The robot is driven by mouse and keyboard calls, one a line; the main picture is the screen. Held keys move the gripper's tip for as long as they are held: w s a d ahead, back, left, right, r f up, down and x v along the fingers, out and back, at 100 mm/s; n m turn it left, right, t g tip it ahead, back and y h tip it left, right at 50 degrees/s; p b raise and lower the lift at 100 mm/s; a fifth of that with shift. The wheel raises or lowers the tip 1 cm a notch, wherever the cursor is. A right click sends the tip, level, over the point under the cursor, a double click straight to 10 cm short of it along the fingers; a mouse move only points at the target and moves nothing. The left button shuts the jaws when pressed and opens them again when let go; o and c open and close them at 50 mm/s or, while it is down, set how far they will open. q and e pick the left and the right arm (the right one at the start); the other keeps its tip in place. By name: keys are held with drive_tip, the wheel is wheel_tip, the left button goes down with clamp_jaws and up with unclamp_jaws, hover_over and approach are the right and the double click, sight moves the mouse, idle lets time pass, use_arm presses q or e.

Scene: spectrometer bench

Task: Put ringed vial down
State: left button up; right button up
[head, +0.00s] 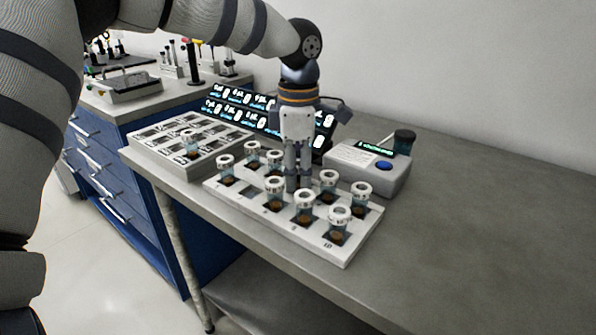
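Several vials with white ring-shaped tops and brown contents stand upright in a white rack (256,215) on the grey bench, among them a front vial (338,236) and a left vial (226,172). Another ringed vial (191,147) stands in the grey compartment tray at the left. I cannot tell which one is the task's vial. My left gripper (292,183) points straight down over the middle of the rack, its fingertips low among the vials. The fingers look close together; whether they hold anything is hidden. My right gripper is not in view.
A grey instrument (369,170) with a blue button and small screen stands right of the rack, with a dark-topped container behind it. Lit display panels (234,112) stand behind. The grey tray (171,162) is left. The bench's right side is clear.

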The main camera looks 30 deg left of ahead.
use_arm(q)
drive_tip(key=shift+o, duration=0.9)
drive_tip(key=shift+f, duration=0.85)
drive_tip(key=shift+r, duration=0.3)
drive_tip(key=shift+r, duration=0.3)
wheel_tip(320, 180, up, 13)
drive_tip(key=shift+f, duration=0.1)
